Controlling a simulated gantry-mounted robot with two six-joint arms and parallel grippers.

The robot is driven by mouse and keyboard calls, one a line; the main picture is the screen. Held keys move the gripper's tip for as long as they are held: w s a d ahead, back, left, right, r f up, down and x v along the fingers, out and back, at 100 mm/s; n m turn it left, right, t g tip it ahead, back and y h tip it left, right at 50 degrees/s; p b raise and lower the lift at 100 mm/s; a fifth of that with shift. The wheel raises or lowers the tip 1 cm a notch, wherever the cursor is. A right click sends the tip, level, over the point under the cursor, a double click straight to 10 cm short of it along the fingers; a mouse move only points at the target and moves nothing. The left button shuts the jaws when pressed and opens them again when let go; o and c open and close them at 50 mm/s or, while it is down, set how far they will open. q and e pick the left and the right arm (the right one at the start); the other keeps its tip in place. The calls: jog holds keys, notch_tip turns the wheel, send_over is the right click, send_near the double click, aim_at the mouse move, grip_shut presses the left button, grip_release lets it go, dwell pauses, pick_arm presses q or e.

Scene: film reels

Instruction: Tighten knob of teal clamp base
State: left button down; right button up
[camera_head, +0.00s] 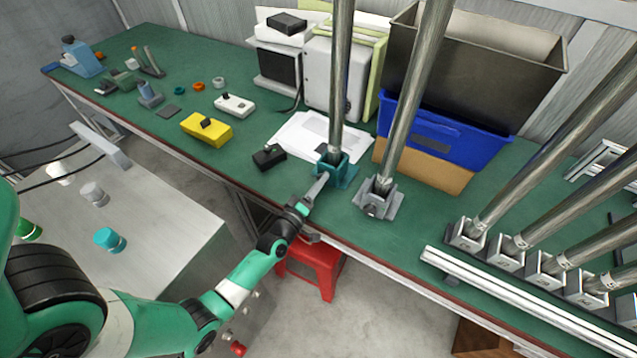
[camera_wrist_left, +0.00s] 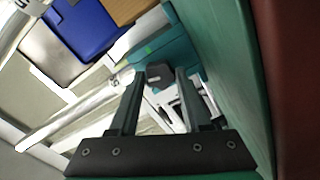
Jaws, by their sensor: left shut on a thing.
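The teal clamp base (camera_head: 347,176) stands on the green bench near its front edge, with a steel pole (camera_head: 340,80) upright in it. My left gripper (camera_head: 322,180) reaches in from the front left at the clamp base's near side. In the left wrist view the dark knob (camera_wrist_left: 160,74) sits between the two fingertips of my left gripper (camera_wrist_left: 161,82), which is shut on it. The teal base (camera_wrist_left: 178,52) shows just beyond the knob. In the head view the knob is hidden by the gripper. My right gripper is in neither view.
A grey clamp base (camera_head: 378,198) with another pole stands close on the right. A small black box (camera_head: 268,157) and white papers (camera_head: 300,138) lie on the left. A blue crate (camera_head: 440,140) is behind. A red stool (camera_head: 310,268) stands below the bench edge.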

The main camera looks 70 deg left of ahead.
pick_arm(q)
jog(key=m+p, duration=0.1)
jog(key=m, duration=0.2)
jog(key=shift+r+m, duration=0.1)
jog(key=shift+m, duration=0.3)
jog(key=m+p, duration=0.1)
jog(key=m, duration=0.3)
jog(key=shift+p, duration=0.3)
jog(key=m+p, duration=0.1)
jog(key=m, duration=0.3)
jog(key=shift+m, duration=1.5)
jog(key=shift+c, duration=1.8)
grip_release()
